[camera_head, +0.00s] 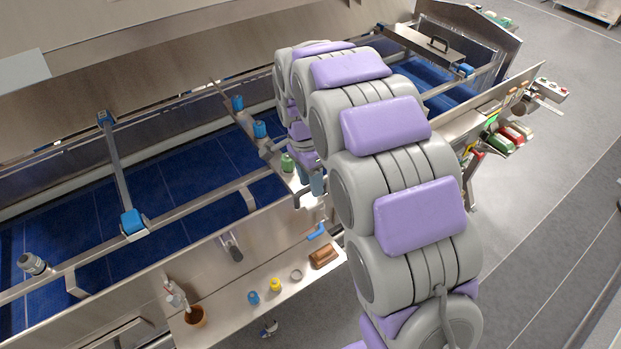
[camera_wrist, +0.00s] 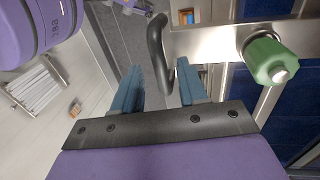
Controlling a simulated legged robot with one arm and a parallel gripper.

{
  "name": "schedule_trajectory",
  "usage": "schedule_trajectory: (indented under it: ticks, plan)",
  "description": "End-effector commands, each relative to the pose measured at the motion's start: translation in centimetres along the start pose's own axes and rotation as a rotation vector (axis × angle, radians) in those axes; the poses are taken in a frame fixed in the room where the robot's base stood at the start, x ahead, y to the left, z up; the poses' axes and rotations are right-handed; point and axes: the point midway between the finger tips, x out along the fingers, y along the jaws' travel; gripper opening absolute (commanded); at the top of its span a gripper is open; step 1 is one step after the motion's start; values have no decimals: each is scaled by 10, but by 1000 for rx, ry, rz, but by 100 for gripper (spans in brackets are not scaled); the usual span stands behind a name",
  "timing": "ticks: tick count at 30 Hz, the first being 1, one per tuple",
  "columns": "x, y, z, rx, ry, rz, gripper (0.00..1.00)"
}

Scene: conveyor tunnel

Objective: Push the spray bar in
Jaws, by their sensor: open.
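The spray bar appears to be the metal bar (camera_head: 247,117) across the blue belt in the head view, with blue knobs and a green knob (camera_head: 287,163) near its front end. In the wrist view, a metal plate (camera_wrist: 215,42) carries the green knob (camera_wrist: 268,62) and a black looped handle (camera_wrist: 157,42). My gripper (camera_wrist: 159,68) is open, its two blue-grey fingers on either side of the handle's lower part. I cannot tell whether either finger touches it. In the head view, my gripper (camera_head: 314,182) is beside the green knob, partly hidden by my arm.
A front shelf (camera_head: 225,317) holds a terracotta pot (camera_head: 195,316), a blue jar (camera_head: 254,297), a yellow jar (camera_head: 275,285) and a brown brush (camera_head: 323,257). Another crossbar (camera_head: 118,165) with blue clamps spans the belt at left. Open floor (camera_head: 560,130) lies at right.

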Motion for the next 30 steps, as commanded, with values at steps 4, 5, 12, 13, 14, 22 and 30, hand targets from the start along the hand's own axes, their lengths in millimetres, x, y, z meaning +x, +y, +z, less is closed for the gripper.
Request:
schedule_trajectory:
  ticks: [4,5,12,13,14,22,30]
  plan:
    - [0,0,1,-1,0,0,31]
    - [0,0,1,-1,0,1,28]
    - [0,0,0,0,0,0,5]
    - [0,0,0,0,-1,0,2]
    - [0,0,0,-1,-1,0,0]
    - [0,1,-2,0,-1,0,0]
    - [0,-1,-4,0,-1,0,0]
